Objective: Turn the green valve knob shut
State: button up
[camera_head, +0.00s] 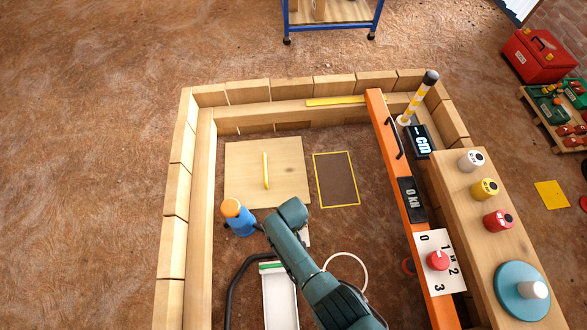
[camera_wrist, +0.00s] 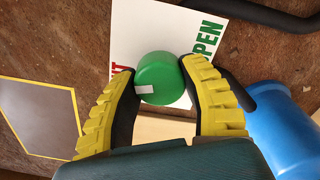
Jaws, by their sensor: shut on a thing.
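The green valve knob (camera_wrist: 168,82) is round and sits in front of a white card (camera_wrist: 185,25) in the wrist view. The card has green letters reading OPEN on the right and red letters, mostly hidden, on the left. A white mark on the knob's face points left, roughly toward the red letters. My gripper (camera_wrist: 163,85) is shut on the knob, with one yellow-and-black finger on each side. In the head view my arm (camera_head: 300,245) hides the knob and the fingers.
A blue cylinder with an orange cap (camera_head: 238,218) stands close left of my arm. A black hose (camera_head: 232,285) and a white trough (camera_head: 279,300) lie nearby. A wooden panel (camera_head: 285,160) and a yellow-edged dark rectangle (camera_head: 336,180) lie beyond. An orange beam (camera_head: 383,125) stands right; timber walls (camera_head: 175,200) enclose the pit.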

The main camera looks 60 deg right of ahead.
jog(key=shift+s+a+f+n, duration=0.1)
jog(key=shift+s+f+n, duration=0.05)
jog(key=shift+n, duration=1.55)
jog(key=o, duration=1.2)
jog(key=shift+o, duration=0.2)
jog(key=shift+r, duration=0.2)
jog(key=shift+r, duration=0.35)
notch_tip(320, 180, up, 11)
